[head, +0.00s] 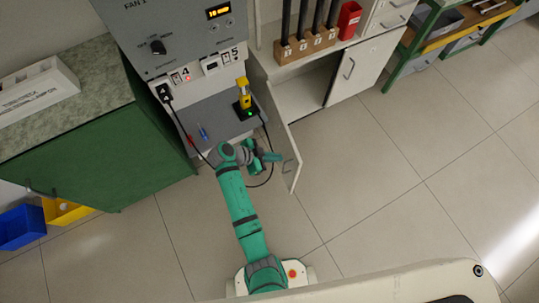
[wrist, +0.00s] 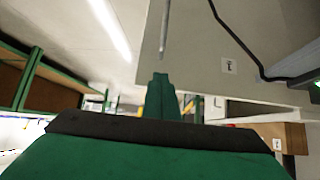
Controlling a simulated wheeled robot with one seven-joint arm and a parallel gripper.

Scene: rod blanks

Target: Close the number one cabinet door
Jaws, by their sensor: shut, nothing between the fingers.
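The cabinet door (head: 276,126) stands swung open, jutting out from the open cabinet (head: 303,92). In the wrist view the pale door panel (wrist: 200,75) carries a small tag (wrist: 229,66) that seems to read 1, and a grey bar handle (wrist: 163,28). In the head view the handle (head: 289,166) is near the door's free end. My gripper (head: 276,157) is shut and empty, close beside the door near that handle. It also shows in the wrist view (wrist: 160,82), with the handle just beyond its tips. I cannot tell whether they touch.
A closed cabinet door (head: 352,70) is right of the opening. A numbered rod rack (head: 305,47) and a red container (head: 349,19) stand above. A grey machine (head: 170,35) with a dark cable and a green cabinet (head: 100,150) are left. Floor right of the open door is clear.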

